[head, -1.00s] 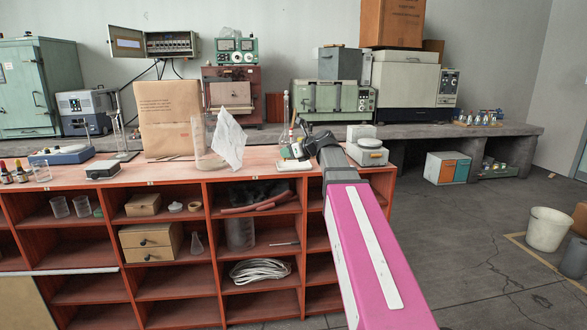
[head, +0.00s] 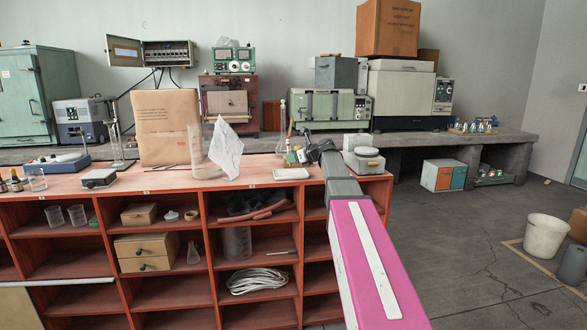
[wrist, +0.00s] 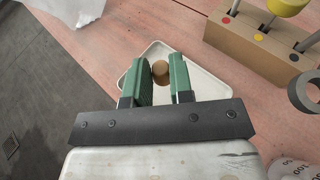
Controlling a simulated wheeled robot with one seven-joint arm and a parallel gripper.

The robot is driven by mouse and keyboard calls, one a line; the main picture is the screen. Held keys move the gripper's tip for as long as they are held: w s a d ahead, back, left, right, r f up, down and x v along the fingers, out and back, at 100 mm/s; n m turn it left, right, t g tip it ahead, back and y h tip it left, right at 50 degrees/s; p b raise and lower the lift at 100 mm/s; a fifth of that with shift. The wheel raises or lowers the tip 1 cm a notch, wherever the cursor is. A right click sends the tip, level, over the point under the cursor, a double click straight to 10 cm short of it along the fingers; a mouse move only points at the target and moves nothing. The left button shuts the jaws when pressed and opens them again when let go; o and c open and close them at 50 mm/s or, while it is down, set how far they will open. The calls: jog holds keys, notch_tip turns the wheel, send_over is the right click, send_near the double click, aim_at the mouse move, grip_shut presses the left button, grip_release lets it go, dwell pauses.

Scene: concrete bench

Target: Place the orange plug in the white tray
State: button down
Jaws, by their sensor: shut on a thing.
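My gripper (wrist: 162,75) has green fingers and is shut on a small round tan-brown plug, the orange plug (wrist: 160,68), whose top shows between the fingertips. The white tray (wrist: 203,112) is a shallow square dish beneath the fingers in the wrist view. The plug appears over the tray; how high it is above the tray floor I cannot tell. In the head view the tray (head: 291,174) lies on the bench top near its right front, and my gripper (head: 300,156) is just above it. The plug is too small to make out there.
A wooden block (wrist: 250,52) with metal pegs and coloured dots stands right of the tray. A grey ring (wrist: 304,92) is near it. Crumpled paper (head: 226,150) stands left of the tray, and a white scale-like device (head: 363,160) is to the right.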

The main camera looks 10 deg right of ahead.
jog(key=shift+w+d+f, duration=0.1)
jog(key=shift+w+f, duration=0.05)
jog(key=shift+f, duration=2)
jog(key=c, duration=1)
grip_release()
jog(key=v, duration=1.2)
jog(key=shift+d, duration=0.1)
